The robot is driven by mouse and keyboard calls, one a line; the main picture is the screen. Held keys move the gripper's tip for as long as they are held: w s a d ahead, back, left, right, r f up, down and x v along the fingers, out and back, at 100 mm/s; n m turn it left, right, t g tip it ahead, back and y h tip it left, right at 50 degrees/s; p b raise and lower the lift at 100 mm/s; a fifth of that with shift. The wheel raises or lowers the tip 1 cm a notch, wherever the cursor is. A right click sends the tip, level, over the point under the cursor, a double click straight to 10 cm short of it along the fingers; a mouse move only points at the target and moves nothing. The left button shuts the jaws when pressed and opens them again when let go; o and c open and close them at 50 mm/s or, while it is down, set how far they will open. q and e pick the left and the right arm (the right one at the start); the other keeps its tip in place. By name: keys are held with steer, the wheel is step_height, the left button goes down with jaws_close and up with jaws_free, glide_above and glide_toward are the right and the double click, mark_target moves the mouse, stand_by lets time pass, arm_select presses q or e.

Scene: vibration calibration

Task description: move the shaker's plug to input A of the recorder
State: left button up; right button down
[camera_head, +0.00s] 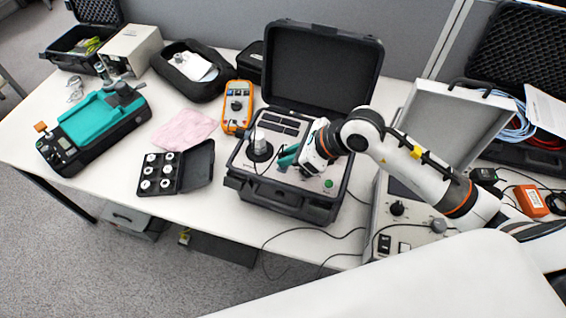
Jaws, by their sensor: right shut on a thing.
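The shaker looks to be the open black case (284,197) with a silver cylinder (260,146) on its grey panel. My right gripper (284,162) is low over that panel, just right of the cylinder. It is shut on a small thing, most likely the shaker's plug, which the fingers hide. Whether the plug sits in a socket cannot be told. The recorder is not clear to me; a grey unit with knobs and an open lid (408,226) stands to the right, partly behind my right arm. Input A cannot be read. My left gripper is not in view.
A thin black cable (300,232) loops over the table's front edge. An orange handheld meter (237,106), a black box of round weights (188,168), a pink cloth (184,130) and a teal device (100,122) are left of the case. The white table's front left is clear.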

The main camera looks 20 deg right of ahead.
steer(key=shift+r+p, duration=0.9)
steer(key=shift+r, duration=0.85)
